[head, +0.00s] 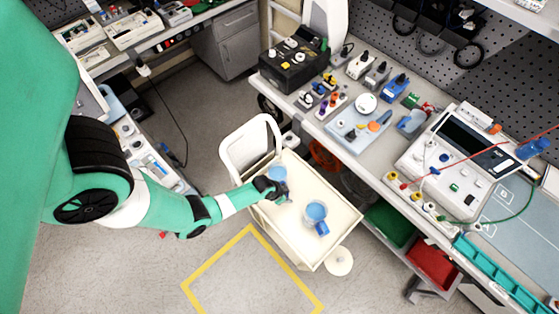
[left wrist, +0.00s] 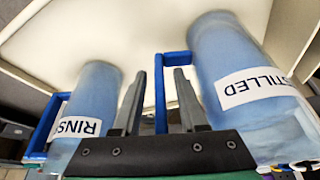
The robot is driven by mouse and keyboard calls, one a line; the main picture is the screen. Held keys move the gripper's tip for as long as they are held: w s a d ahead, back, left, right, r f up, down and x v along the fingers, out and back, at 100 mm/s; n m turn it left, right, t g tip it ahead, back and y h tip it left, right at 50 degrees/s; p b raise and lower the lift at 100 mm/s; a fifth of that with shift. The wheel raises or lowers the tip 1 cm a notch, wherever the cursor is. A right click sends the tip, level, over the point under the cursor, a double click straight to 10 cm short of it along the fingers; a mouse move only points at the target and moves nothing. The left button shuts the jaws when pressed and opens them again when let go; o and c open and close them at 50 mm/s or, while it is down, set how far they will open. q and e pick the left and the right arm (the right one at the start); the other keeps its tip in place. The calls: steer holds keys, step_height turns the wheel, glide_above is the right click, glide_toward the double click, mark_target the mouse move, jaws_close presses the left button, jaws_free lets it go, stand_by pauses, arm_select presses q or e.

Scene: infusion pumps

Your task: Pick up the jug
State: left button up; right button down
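Two translucent blue jugs with blue handles stand on a cream cart. The jug (head: 277,173) beside my left gripper (head: 276,192) also shows on the right of the left wrist view (left wrist: 235,60), with a label partly reading "STILLED". The other jug (head: 316,211) is lower right, its handle pointing away from my gripper; it shows at left in the wrist view (left wrist: 90,95), labelled "RINS…". My left gripper's fingers (left wrist: 166,66) are apart. The near jug's handle (left wrist: 161,92) appears in the gap between them; I see no contact. My right gripper is not in view.
The cream cart top (head: 340,222) is otherwise mostly bare. A workbench with an instrument box (head: 455,155) and many small devices runs along the right. Yellow tape (head: 215,258) marks the open floor in front.

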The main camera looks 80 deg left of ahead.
arm_select(q)
jaws_close()
stand_by(1.2)
